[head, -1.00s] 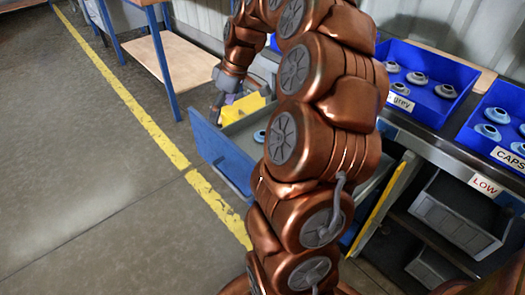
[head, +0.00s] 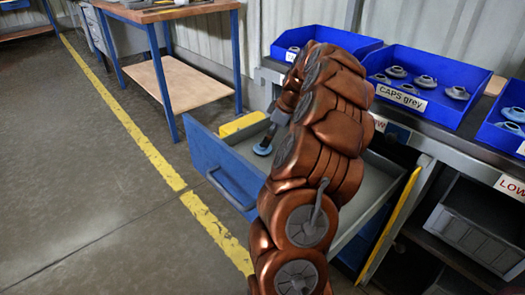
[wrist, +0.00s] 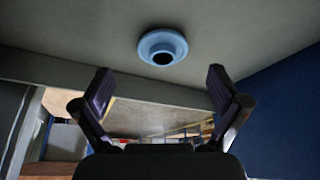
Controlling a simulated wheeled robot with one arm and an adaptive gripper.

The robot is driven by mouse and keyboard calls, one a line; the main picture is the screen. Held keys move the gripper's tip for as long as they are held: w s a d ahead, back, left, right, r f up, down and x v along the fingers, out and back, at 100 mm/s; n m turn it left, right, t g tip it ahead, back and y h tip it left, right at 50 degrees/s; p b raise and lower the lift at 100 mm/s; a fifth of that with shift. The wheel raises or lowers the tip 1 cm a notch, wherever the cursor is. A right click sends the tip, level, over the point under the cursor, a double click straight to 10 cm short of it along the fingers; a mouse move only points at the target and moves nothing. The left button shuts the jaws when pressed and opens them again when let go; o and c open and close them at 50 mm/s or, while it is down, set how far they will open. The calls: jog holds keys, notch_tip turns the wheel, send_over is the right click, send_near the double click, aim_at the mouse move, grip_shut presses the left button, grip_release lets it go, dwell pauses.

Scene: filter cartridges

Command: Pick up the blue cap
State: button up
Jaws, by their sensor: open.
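The blue cap (head: 262,150) lies in the open drawer (head: 222,165), near its left, blue-fronted end. It is a light blue round flanged piece with a dark centre hole in the wrist view (wrist: 162,47). My gripper (wrist: 162,88) is open and empty. In the wrist view the cap appears beyond the fingertips, roughly centred between them and not touching them. In the head view my gripper (head: 269,136) is close above the cap, partly hidden by my own arm, which also covers part of the drawer.
A yellow object (head: 243,124) is at the drawer's back left. Blue bins of caps stand on the bench, one labelled "CAPS grey" (head: 430,80), another with blue caps (head: 508,122) at right. A wooden-topped table (head: 165,12) stands behind. The floor at left is clear.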

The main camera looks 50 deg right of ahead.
aim_at(263, 148)
jog(key=b+x, duration=0.1)
jog(key=x, duration=0.3)
jog(key=shift+w+a+f+b, duration=0.15)
jog(key=shift+a+f+b, duration=0.15)
jog(key=shift+b, duration=0.05)
jog(key=shift+r, duration=0.1)
jog(key=c, duration=1)
